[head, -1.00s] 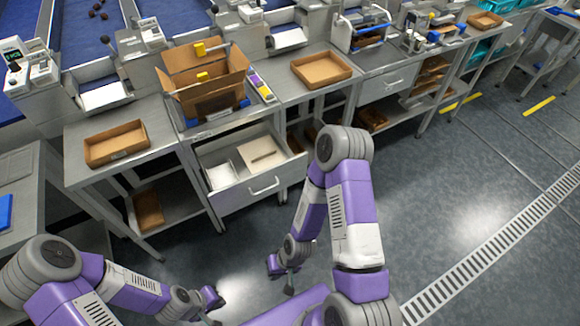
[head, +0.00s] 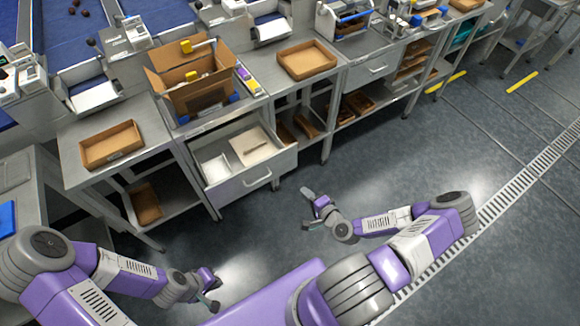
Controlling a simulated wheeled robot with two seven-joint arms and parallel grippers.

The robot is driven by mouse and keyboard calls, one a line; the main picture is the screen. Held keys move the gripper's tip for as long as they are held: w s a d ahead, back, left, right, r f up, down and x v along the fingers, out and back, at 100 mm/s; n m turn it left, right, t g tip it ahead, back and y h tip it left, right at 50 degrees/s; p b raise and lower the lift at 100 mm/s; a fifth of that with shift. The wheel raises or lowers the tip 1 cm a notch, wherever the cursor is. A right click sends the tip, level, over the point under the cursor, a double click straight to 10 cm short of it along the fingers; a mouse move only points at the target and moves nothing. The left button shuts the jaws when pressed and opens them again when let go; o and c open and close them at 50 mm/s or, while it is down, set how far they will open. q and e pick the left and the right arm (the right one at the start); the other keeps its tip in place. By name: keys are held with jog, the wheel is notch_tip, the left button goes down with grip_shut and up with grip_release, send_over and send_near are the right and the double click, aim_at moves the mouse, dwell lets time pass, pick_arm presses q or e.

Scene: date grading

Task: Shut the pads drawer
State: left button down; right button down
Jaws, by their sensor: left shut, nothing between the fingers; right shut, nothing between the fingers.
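The pads drawer (head: 240,187) stands pulled out from under the bench, below the cardboard box. Its grey front has a bar handle (head: 258,180). Inside lie a white stack (head: 215,168) at the left and a cream pad (head: 245,144) with a thin dark item on it. My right gripper (head: 318,206) is shut and empty, over the floor to the right of and below the handle, apart from the drawer. My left gripper (head: 211,292) is shut and empty at the lower left, well below the drawer in the picture.
An open cardboard box (head: 185,97) stands on the bench above the drawer. Brown trays (head: 112,158) and (head: 306,74) sit on the bench tops either side. Open shelves flank the drawer. The floor (head: 270,230) in front of it is clear.

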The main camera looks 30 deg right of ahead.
jog(key=d, duration=0.1)
send_near(285, 164)
jog(key=shift+m, duration=0.3)
jog(key=x, duration=0.5)
jog(key=shift+f+b, duration=0.35)
jog(key=shift+w, duration=0.65)
jog(key=shift+w, duration=0.1)
